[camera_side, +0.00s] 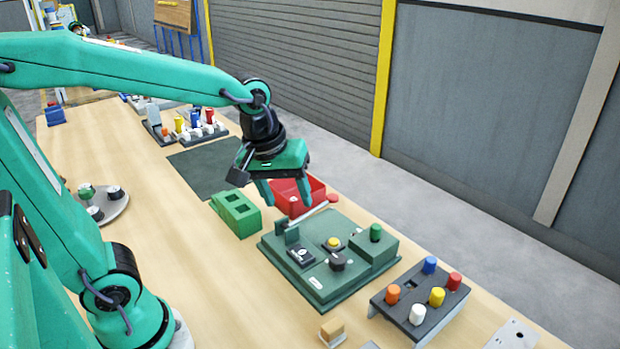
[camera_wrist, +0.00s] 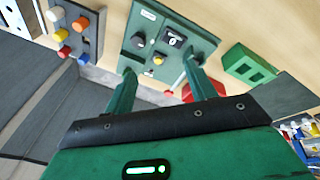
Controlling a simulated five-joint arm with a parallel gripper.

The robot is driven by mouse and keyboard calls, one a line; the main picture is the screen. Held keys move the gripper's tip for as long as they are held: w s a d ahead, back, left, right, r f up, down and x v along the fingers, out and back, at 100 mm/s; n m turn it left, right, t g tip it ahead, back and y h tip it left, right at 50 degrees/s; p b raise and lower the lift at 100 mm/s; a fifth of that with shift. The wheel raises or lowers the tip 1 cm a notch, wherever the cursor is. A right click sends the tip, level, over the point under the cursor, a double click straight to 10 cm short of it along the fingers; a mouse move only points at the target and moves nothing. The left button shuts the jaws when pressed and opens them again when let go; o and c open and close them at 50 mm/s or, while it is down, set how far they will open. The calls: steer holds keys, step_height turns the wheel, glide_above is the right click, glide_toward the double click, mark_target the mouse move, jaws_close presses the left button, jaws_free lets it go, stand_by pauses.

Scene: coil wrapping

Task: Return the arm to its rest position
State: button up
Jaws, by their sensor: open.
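My gripper (camera_side: 287,196) is green with two fingers, spread apart with nothing between them. In the side view it hangs above the table, over the red bin and the far left edge of the green panel (camera_side: 320,288). In the wrist view the open fingers (camera_wrist: 158,86) point toward the same panel (camera_wrist: 203,42). The panel carries a yellow button (camera_side: 333,242), a black knob (camera_side: 337,262), a small dark switch box (camera_side: 300,254) and a green cylinder (camera_side: 376,232) on a raised block. A pale rod (camera_side: 307,216) lies at its far left edge, partly behind a finger.
A red bin (camera_side: 315,190) and a green block with square holes (camera_side: 236,213) stand beside the panel. A grey rack with several coloured pegs (camera_side: 406,298) is at the right. A round grey tray (camera_side: 112,208) is at the left. Bare table lies between my base and the panel.

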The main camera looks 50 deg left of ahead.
steer(key=s+a+r+m+t, duration=0.2)
steer(key=s+m, duration=0.5)
steer(key=s, duration=0.1)
steer(key=shift+s+a+m, duration=0.35)
steer(key=shift+s+m, duration=0.05)
steer(key=shift+c, duration=0.5)
